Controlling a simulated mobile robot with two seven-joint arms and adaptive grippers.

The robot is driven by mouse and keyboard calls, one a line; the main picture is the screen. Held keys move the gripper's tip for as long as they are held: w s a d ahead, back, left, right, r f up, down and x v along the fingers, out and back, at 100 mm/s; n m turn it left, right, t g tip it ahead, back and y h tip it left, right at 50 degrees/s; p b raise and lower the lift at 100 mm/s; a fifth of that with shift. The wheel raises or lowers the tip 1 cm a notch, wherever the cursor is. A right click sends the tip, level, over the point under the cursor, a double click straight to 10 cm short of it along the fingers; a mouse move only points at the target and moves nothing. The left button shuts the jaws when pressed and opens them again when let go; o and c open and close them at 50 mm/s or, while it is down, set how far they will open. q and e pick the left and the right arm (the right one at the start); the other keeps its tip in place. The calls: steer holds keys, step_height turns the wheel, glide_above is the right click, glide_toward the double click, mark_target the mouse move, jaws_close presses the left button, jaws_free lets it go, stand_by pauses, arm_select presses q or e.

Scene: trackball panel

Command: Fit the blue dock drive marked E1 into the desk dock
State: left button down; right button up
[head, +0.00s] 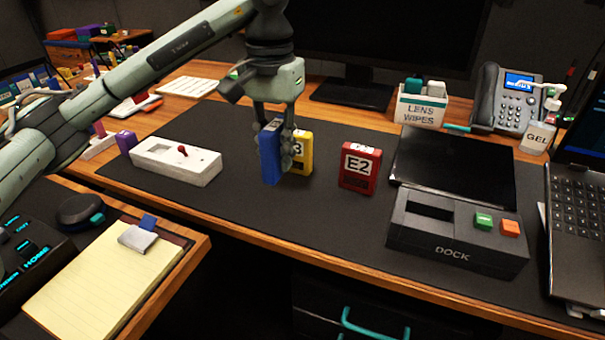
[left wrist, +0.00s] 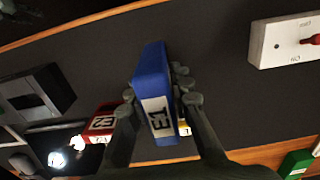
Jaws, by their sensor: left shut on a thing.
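The blue drive (head: 269,155) is held upright in my left gripper (head: 279,148) over the dark desk mat. Its E1 label shows in the left wrist view, where the blue drive (left wrist: 153,88) sits between the fingers of my left gripper (left wrist: 155,100). I cannot tell whether its lower end touches the mat. The desk dock (head: 457,232), a dark box marked DOCK with an open slot on top and a green and an orange button, stands at the right. The dock also shows at the left of the left wrist view (left wrist: 58,88). My right gripper is not in view.
A yellow drive (head: 303,153) stands just behind the blue one. A red drive marked E2 (head: 360,167) stands between it and the dock. A white switch box (head: 177,162) lies to the left. A laptop (head: 575,210) is right of the dock. The mat's front middle is clear.

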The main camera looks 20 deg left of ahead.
arm_select(q)
steer(key=w+d+f, duration=0.2)
steer(key=w+d, duration=0.1)
steer(key=shift+d+f, duration=0.1)
steer(key=shift+f, duration=0.2)
steer(key=shift+w+d+f, duration=0.1)
steer(key=shift+f, duration=0.05)
step_height(320, 180, down, 3)
steer(key=shift+f+p, duration=0.15)
steer(key=shift+p, duration=0.2)
steer(key=shift+f, duration=0.3)
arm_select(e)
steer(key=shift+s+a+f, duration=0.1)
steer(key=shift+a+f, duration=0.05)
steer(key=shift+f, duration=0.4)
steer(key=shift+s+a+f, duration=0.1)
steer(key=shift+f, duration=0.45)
arm_select(q)
steer(key=shift+f, duration=0.1)
